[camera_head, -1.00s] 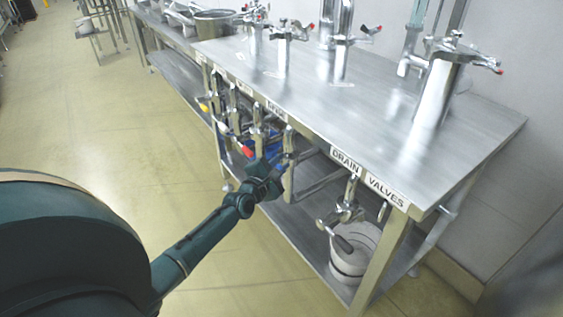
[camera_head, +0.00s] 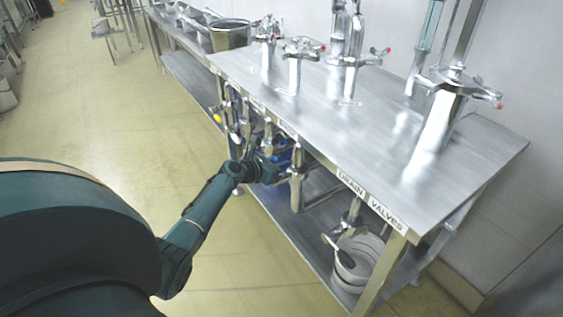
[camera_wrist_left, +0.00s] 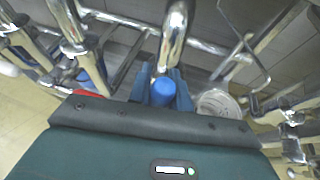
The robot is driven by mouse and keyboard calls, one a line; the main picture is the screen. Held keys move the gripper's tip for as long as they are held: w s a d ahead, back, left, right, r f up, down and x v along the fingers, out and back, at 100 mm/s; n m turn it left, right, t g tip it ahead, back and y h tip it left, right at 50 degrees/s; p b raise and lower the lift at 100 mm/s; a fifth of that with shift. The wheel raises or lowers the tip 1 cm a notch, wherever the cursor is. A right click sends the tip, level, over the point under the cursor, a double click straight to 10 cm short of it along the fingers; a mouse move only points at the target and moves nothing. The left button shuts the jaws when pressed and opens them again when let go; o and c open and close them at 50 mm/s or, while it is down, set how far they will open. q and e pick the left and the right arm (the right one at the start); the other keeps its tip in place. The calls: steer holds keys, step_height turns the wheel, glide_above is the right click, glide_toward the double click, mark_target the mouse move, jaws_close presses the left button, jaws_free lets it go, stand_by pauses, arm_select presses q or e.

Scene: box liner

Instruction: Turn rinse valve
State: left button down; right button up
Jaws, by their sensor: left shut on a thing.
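My left gripper (camera_head: 272,166) is under the front edge of the steel bench, among the row of drain valves. In the left wrist view its fingers (camera_wrist_left: 162,92) are shut around a blue-tipped valve handle (camera_wrist_left: 163,90), just below a curved chrome pipe (camera_wrist_left: 174,38). A red handle (camera_wrist_left: 88,93) shows partly to the left of the fingers in the wrist view. A yellow-tipped handle (camera_head: 217,119) and a white-tipped one (camera_head: 234,138) hang farther along the row. My right gripper is not in view.
The steel bench (camera_head: 400,130) carries several chrome taps. A label reading "DRAIN VALVES" (camera_head: 371,198) runs along its edge. A dark-handled valve (camera_head: 338,250) and white buckets (camera_head: 362,262) are at the near right, on the lower shelf.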

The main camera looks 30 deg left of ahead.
arm_select(q)
steer(key=shift+w+a+n, duration=0.1)
steer(key=shift+a+n, duration=0.2)
steer(key=shift+f+h, duration=0.1)
steer(key=shift+h, duration=0.2)
steer(key=c, duration=1.3)
jaws_free()
